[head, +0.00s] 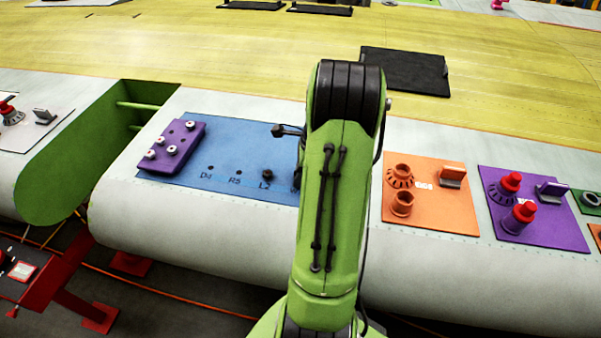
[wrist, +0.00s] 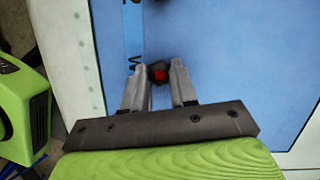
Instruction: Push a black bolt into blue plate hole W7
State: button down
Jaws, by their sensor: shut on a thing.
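The blue plate (head: 225,135) lies on the pale wing edge; it also fills much of the wrist view (wrist: 225,60). In the head view, holes labelled R5 and L2 show, and a black bolt (head: 267,174) stands at L2. Hole W7 is hidden behind my arm there. In the wrist view my gripper (wrist: 158,75) is shut on a dark bolt (wrist: 158,70) with a red spot, held between the fingertips over the plate. Part of a dark letter (wrist: 132,64) shows left of the fingers. Whether the bolt's tip touches a hole is hidden.
A purple block with several white-topped pins (head: 172,146) sits on the plate's left end. Right of my arm are an orange plate (head: 431,225) with fittings and a purple plate (head: 545,230) with red-topped parts. A black pad (head: 405,70) lies behind on the yellow-green surface.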

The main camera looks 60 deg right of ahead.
jog(key=c, duration=0.8)
grip_release()
jog(key=shift+r, duration=0.1)
jog(key=p+v, duration=0.3)
jog(key=v, duration=1.2)
jog(key=shift+r, duration=0.4)
notch_tip(320, 180, up, 7)
jog(key=p, duration=0.4)
jog(key=shift+d, duration=0.1)
